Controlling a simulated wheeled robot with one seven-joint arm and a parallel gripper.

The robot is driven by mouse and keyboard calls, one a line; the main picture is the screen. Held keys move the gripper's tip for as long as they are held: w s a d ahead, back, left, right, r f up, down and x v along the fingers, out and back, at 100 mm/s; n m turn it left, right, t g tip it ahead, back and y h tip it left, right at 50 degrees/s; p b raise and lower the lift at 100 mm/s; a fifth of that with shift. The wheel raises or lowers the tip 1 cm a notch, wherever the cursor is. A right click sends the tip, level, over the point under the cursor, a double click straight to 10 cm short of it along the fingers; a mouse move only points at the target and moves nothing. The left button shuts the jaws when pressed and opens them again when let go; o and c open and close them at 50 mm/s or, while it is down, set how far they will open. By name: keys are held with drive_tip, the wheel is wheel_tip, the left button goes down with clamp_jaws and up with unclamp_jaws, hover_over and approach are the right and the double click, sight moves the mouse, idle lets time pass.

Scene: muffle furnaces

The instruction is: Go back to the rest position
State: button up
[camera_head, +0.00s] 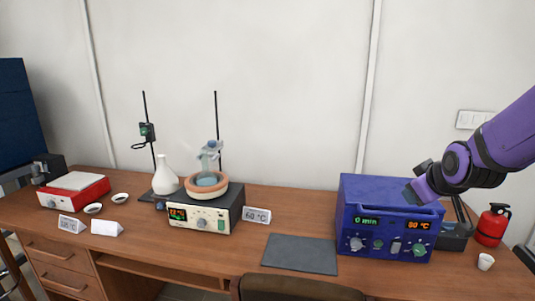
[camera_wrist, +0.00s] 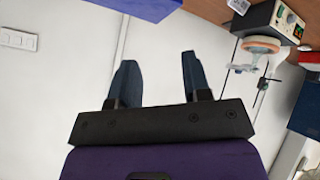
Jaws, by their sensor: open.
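My gripper (camera_wrist: 158,77) is open and empty in the wrist view, with its two dark fingers apart and bare wall between them. In the head view my purple arm comes in from the right, and its hand is over the right part of the blue furnace's top; I cannot tell whether they touch. The blue furnace (camera_head: 362,218) stands on the right half of the bench, its displays reading 0 min and 80 °C. Its blue edge (camera_wrist: 139,6) also shows at the top of the wrist view.
The wooden bench (camera_head: 310,223) carries a hotplate (camera_head: 205,217) with glassware, a white flask (camera_head: 165,175), stands, a red balance (camera_head: 73,190) and small dishes. A grey mat (camera_head: 300,254) lies left of the furnace. A red extinguisher (camera_head: 491,226) and white cup (camera_head: 486,261) stand right.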

drive_tip(key=s+a+r+m+g, duration=0.2)
drive_tip(key=s+r, duration=0.2)
drive_tip(key=s, duration=0.7)
drive_tip(key=s+a+r+m+g, duration=0.2)
drive_tip(key=s+r, duration=0.3)
drive_tip(key=s, duration=0.7)
drive_tip(key=shift+s+a+r+m+y, duration=0.15)
drive_tip(key=shift+s+m+y, duration=0.15)
drive_tip(key=shift+m, duration=0.1)
